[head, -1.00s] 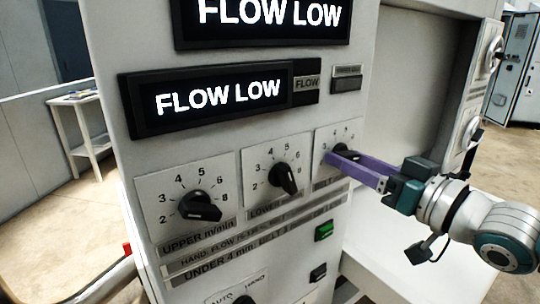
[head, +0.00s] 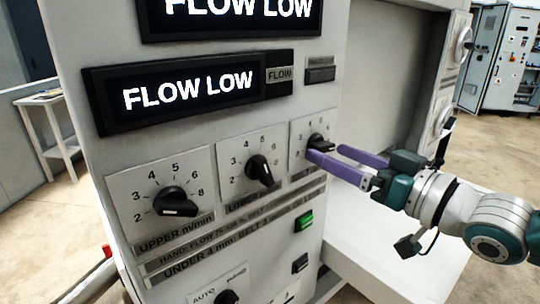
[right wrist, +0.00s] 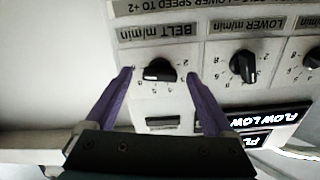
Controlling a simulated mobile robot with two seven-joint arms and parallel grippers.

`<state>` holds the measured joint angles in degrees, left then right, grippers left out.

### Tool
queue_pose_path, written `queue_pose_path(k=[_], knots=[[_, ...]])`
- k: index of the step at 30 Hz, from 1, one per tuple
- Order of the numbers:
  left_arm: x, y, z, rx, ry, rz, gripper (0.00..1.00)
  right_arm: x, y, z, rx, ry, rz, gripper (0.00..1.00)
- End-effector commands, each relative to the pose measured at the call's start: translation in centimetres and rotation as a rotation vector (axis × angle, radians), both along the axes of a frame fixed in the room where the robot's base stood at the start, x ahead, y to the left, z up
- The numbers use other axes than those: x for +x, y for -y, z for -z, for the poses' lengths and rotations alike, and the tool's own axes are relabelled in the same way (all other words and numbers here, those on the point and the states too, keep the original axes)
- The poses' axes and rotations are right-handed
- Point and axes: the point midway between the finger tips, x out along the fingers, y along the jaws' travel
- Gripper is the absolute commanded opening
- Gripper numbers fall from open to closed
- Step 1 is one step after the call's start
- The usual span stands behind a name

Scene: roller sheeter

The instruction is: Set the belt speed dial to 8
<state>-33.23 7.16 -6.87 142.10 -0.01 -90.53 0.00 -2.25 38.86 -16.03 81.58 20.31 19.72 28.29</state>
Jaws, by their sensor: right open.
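The belt dial (head: 320,140) is a black knob on the rightmost of three scale plates in the head view. In the right wrist view, which shows the panel upside down, the belt dial (right wrist: 159,70) sits below the BELT m/min label. Its knob lies nearly level there; I cannot read the exact number it points to. My right gripper (head: 328,153) is open, its purple fingers spread at the dial. In the right wrist view the fingertips (right wrist: 161,74) stand one on each side of the knob, apart from it. My left gripper is not in view.
The upper dial (head: 175,201) and lower dial (head: 260,170) sit left of the belt dial. Two displays (head: 190,94) read FLOW LOW. A green button (head: 304,221) and a black switch (head: 300,263) are below. A white ledge (head: 400,265) extends under my right arm.

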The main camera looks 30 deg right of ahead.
Motion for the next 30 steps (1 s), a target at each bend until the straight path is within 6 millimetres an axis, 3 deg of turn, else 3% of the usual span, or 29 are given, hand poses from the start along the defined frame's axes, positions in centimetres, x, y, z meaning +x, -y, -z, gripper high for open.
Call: queue_pose_path(k=[6, 13, 30], knots=[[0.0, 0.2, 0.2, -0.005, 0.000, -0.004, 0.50, -3.9, 0.9, 0.2, -0.001, -0.006, -0.001, 0.88], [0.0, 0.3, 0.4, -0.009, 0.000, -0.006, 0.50, -6.8, 1.6, 0.2, -0.001, -0.004, 0.000, 0.88], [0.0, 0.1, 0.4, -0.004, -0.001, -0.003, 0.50, -7.7, 1.9, 0.0, 0.000, -0.001, 0.000, 0.88]])
